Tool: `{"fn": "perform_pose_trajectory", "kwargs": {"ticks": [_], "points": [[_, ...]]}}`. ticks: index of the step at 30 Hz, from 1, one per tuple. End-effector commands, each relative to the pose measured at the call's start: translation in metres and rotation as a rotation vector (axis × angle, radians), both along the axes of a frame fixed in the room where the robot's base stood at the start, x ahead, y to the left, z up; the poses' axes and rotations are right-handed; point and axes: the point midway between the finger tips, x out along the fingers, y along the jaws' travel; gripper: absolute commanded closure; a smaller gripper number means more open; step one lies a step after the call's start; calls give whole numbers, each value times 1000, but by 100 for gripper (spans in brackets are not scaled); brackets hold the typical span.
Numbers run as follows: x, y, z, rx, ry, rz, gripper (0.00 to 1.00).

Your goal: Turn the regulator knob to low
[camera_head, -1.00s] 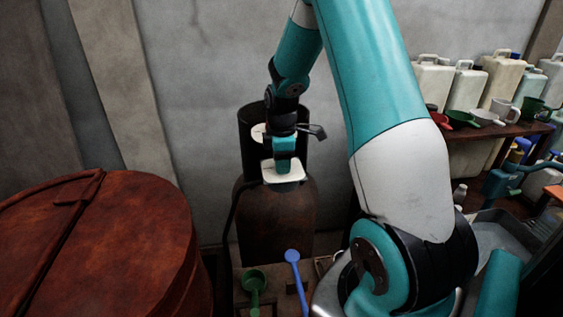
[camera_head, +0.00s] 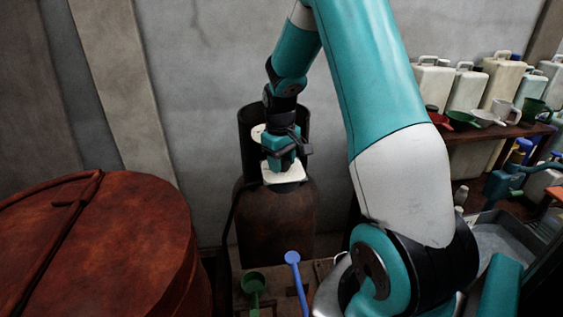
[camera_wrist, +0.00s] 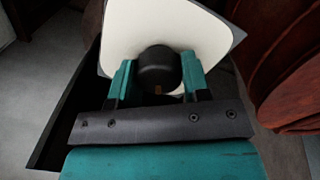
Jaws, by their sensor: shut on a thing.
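The regulator knob (camera_wrist: 158,68) is a round black knob with a small orange mark on its near side in the wrist view. It stands in front of a cream plate (camera_wrist: 205,40). My gripper (camera_wrist: 160,75) has its two teal fingers on either side of the knob, shut on it. In the head view my gripper (camera_head: 282,160) is at the top of a rusty gas cylinder (camera_head: 275,215), above the cream plate (camera_head: 284,175), and hides the knob there. The setting markings cannot be read.
A dark curved collar (camera_head: 248,125) stands around the cylinder top, close to my gripper. A large rusty lidded vat (camera_head: 100,250) is at the left. A green scoop (camera_head: 254,283) and a blue ladle (camera_head: 293,262) lie in front. Jerrycans (camera_head: 467,88) stand on a shelf at the right.

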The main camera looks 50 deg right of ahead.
Motion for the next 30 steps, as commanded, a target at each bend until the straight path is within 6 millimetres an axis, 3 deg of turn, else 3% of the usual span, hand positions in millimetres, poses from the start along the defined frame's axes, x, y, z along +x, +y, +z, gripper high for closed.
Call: {"fn": "perform_pose_trajectory", "kwargs": {"ticks": [15, 30], "points": [[0, -1, 0, -1, 1, -357, 80], [0, -1, 1, 0, 1, -433, 80]]}}
